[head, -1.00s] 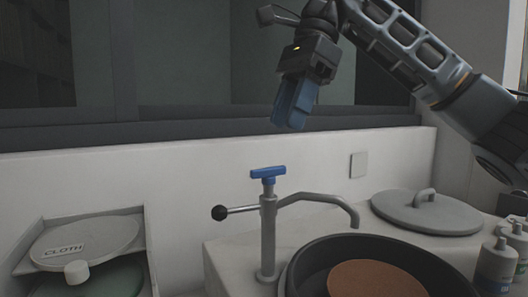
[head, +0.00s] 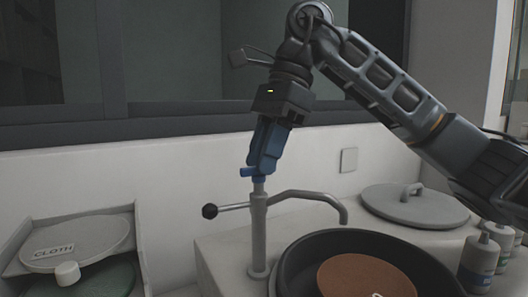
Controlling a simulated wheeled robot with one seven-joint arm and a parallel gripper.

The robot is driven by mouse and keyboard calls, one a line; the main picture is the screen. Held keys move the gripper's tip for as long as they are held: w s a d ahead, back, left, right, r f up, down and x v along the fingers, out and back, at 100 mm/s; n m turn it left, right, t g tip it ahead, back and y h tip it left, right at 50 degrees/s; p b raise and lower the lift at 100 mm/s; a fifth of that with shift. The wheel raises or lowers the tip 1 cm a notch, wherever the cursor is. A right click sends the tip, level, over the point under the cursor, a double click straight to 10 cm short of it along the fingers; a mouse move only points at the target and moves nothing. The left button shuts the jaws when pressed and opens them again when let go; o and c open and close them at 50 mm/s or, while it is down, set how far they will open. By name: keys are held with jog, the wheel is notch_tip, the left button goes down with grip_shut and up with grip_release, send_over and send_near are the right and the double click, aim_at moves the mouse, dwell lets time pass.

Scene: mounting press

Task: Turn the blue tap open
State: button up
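The blue tap (head: 247,172) is a T-shaped handle on top of a grey upright post (head: 258,235) in the head view. Only its left end and a bit of its middle show; my gripper hides the rest. My gripper (head: 262,166) points down from above, with its blue fingers at the handle. The fingertips overlap the handle in the picture. I cannot tell whether they are closed on it or only around it.
A side lever with a black ball (head: 210,211) sticks out left of the post, and a curved spout (head: 320,196) reaches right over a dark round basin (head: 285,282). A grey lid (head: 440,213) and bottles (head: 478,265) stand at right.

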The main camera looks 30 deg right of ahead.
grip_shut()
jog(key=shift+n+b, duration=0.3)
jog(key=shift+n, duration=0.1)
jog(key=n+g+b, duration=0.1)
jog(key=n, duration=0.2)
jog(key=shift+w, duration=0.2)
jog(key=n, duration=0.1)
jog(key=n+g, duration=0.1)
jog(key=n, duration=0.1)
jog(key=shift+w+a+r+n+g+h+p, duration=0.1)
jog(key=shift+w+r+n+g+h+p, duration=0.1)
jog(key=shift+n+g+h+p, duration=0.15)
jog(key=n+h+p, duration=0.1)
jog(key=n, duration=0.1)
jog(key=n+g+h+p, duration=0.1)
jog(key=n+p, duration=0.1)
jog(key=n, duration=0.1)
jog(key=shift+a+r, duration=0.1)
jog(key=shift+a, duration=0.1)
jog(key=n+h+p, duration=0.1)
jog(key=n, duration=0.1)
jog(key=n+p, duration=0.2)
jog(key=n, duration=0.1)
jog(key=shift+w+a+g+h, duration=0.1)
jog(key=shift+a+g+h, duration=0.1)
jog(key=shift+g+h, duration=0.15)
jog(key=shift+f+n, duration=0.2)
jog(key=shift+n, duration=0.15)
jog(key=shift+o, duration=1.2)
grip_release()
